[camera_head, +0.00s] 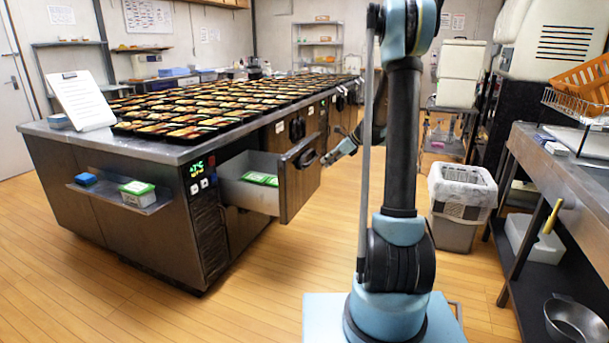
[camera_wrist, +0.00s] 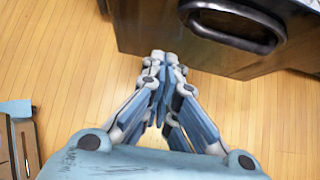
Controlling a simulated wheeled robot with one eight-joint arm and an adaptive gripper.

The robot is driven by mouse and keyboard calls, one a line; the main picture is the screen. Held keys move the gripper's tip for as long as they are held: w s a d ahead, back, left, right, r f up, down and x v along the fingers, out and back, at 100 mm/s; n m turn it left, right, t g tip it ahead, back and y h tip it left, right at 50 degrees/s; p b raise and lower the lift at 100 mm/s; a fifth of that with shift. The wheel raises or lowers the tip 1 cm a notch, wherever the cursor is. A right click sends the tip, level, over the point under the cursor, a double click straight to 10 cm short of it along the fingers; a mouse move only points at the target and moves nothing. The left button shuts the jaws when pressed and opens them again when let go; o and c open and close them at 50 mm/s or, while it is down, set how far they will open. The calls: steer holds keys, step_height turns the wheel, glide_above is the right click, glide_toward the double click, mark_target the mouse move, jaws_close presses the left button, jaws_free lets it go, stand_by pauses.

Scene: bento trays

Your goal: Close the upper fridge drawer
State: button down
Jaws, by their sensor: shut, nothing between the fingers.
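The upper fridge drawer (camera_head: 248,193) is pulled out of the counter's side, with green-lidded packs (camera_head: 260,179) inside. Its wooden front (camera_head: 300,178) stands away from the counter and carries a dark oval handle (camera_head: 306,158). In the wrist view the drawer front (camera_wrist: 150,30) and its handle (camera_wrist: 235,22) show at the top. My gripper (camera_head: 328,160) is just outside the drawer front, near the handle, on its right side. In the wrist view my gripper (camera_wrist: 158,58) is shut with nothing in it, its tips close to the front's lower edge. Whether they touch it I cannot tell.
The steel counter (camera_head: 195,152) bears many bento trays (camera_head: 200,115). More handled fronts line its side beyond the drawer. A lined waste bin (camera_head: 460,205) and a steel bench (camera_head: 560,175) stand to the right. The wooden floor (camera_head: 265,290) before the counter is clear.

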steer(key=x, duration=0.4)
steer(key=a+r+x, duration=0.1)
steer(key=x, duration=0.3)
steer(key=a+r+x, duration=0.1)
steer(key=x, duration=0.4)
steer(key=shift+w, duration=0.4)
steer(key=shift+w+d, duration=0.1)
